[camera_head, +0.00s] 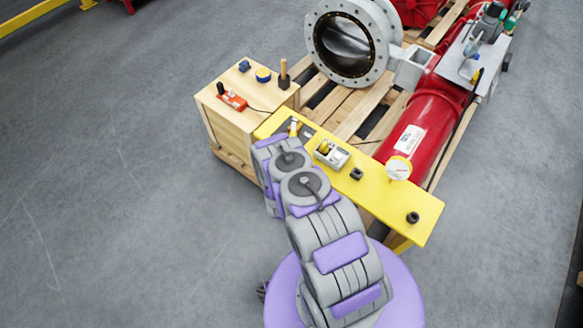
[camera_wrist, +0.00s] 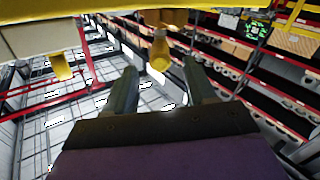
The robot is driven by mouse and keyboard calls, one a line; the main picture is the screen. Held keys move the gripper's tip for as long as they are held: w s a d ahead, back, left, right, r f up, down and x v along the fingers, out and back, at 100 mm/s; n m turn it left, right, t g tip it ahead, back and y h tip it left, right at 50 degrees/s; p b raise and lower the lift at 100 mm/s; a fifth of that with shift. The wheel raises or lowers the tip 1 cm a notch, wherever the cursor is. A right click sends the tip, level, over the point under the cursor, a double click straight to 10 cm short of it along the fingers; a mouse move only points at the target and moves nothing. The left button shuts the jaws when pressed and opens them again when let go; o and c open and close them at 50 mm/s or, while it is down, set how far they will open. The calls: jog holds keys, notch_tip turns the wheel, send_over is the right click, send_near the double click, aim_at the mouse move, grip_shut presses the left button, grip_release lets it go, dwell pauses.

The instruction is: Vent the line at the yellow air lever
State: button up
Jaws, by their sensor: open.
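In the wrist view a yellow lever (camera_wrist: 160,54) hangs from the yellow panel edge at the top. It shows between and just beyond the two fingertips of my gripper (camera_wrist: 162,80), which is open and empty. I cannot tell whether a finger touches it. A second yellow piece (camera_wrist: 62,66) shows at upper left. In the head view, a small yellow handle (camera_head: 294,127) stands near the left end of the yellow panel (camera_head: 400,205), beside my arm. A white box with a yellow part (camera_head: 330,153) sits to its right. My arm hides the gripper there.
A wooden crate (camera_head: 228,125) with a red pendant (camera_head: 233,101) and small items stands left of the panel. The floor at left is clear.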

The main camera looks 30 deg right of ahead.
jog(key=v, duration=0.8)
jog(key=shift+s, duration=0.2)
jog(key=shift+a, duration=0.1)
